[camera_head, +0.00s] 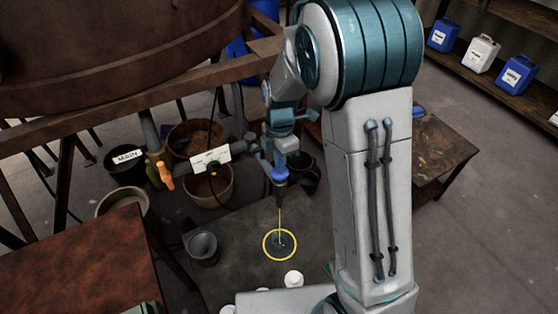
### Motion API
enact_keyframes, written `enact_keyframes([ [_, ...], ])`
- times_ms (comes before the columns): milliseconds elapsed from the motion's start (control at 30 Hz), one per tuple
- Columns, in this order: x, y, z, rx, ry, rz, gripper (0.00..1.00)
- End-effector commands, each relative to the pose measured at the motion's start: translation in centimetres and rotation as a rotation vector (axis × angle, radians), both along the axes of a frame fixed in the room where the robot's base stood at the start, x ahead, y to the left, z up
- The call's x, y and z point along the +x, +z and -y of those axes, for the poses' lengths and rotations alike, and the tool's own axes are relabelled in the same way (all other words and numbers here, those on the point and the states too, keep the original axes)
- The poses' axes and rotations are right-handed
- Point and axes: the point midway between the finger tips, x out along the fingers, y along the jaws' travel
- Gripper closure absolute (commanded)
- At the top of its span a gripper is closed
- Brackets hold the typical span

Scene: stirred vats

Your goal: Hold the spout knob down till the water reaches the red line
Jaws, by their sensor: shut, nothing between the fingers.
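The spout (279,175) has a blue collar and a dark tapered tip, and hangs at the end of the pipe with a white label. My gripper (282,146) is shut at the top of the spout; whether it presses the spout knob cannot be made out. A thin pale yellow stream (280,222) runs straight down from the tip. It falls inside a vessel with a yellow rim (267,254) on the dark low table. The vessel's inside is dark; the water level and the red line cannot be made out.
An orange handle (165,176) sits on the pipe by the "MAIN" label (127,156). A grey cup (203,247) and a white lidded jar (293,278) stand on the low table (240,222) near the vessel. A large rusty vat (100,50) overhangs the upper left.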

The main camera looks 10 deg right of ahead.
Motion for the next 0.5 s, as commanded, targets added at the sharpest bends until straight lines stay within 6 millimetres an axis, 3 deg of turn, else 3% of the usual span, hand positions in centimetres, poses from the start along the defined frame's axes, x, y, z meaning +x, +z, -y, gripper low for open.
enact_keyframes([
  [200, -0.2, -2.3, 0.0, 0.0, -0.001, -0.003, 1.0],
  [500, -0.4, -2.6, 0.0, -0.002, -0.001, -0.011, 1.0],
])
